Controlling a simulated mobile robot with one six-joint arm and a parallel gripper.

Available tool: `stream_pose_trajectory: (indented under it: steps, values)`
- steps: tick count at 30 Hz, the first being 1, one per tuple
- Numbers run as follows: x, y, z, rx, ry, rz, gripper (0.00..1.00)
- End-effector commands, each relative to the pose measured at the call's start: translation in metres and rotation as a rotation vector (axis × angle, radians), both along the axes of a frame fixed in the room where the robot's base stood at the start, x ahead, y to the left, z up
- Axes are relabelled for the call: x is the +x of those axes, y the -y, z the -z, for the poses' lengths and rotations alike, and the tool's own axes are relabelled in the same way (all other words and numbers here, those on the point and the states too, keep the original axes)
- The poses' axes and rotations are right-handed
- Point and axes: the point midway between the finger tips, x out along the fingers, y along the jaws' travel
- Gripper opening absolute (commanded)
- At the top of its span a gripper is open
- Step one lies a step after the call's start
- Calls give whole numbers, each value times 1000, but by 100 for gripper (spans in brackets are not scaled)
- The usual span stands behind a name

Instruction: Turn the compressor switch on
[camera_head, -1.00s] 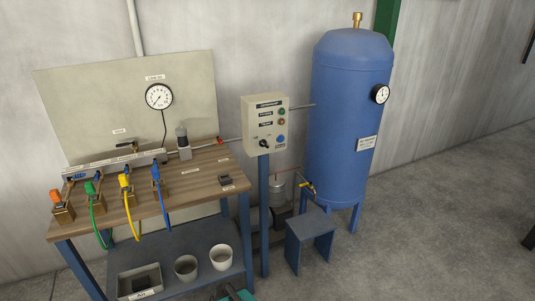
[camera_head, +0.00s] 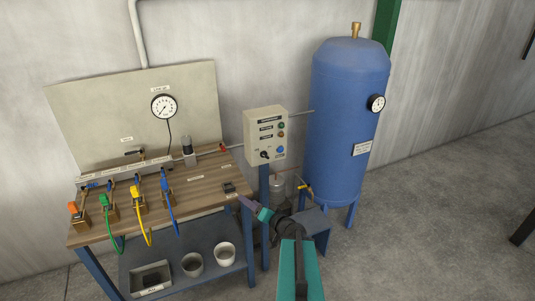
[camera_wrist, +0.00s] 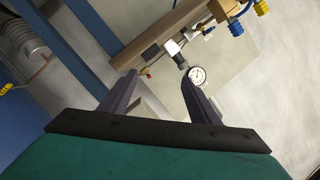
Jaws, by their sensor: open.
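The grey compressor control box (camera_head: 262,122) stands on a blue post right of the workbench. My gripper (camera_head: 243,203) is below and left of the switch, near the bench's right edge, apart from the box. In the wrist view, its two dark fingers (camera_wrist: 161,74) are spread with nothing held between them. I cannot make out the switch in the wrist view.
The wooden workbench (camera_head: 200,193) holds coloured hoses and fittings at left. A pressure gauge (camera_head: 164,106) hangs on the panel behind and shows in the wrist view (camera_wrist: 197,76). A blue tank (camera_head: 345,130) stands at right. A small blue stand (camera_head: 312,222) is behind my arm.

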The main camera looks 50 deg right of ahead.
Motion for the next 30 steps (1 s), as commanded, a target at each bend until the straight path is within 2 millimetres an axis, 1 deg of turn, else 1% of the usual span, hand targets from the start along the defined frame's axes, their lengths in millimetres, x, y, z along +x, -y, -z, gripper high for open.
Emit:
stream_pose_trajectory:
  steps: [1,3,6,9,13,24,30]
  values:
    - [-10,25,-27,-14,32,58,56]
    - [-23,54,-49,-35,69,129,56]
    - [-40,85,-73,-56,110,209,56]
    - [-52,105,-87,-71,133,262,56]
    - [-59,114,-93,-77,146,288,56]
    - [-58,115,-92,-77,146,289,56]
    - [-52,117,-90,-76,145,288,56]
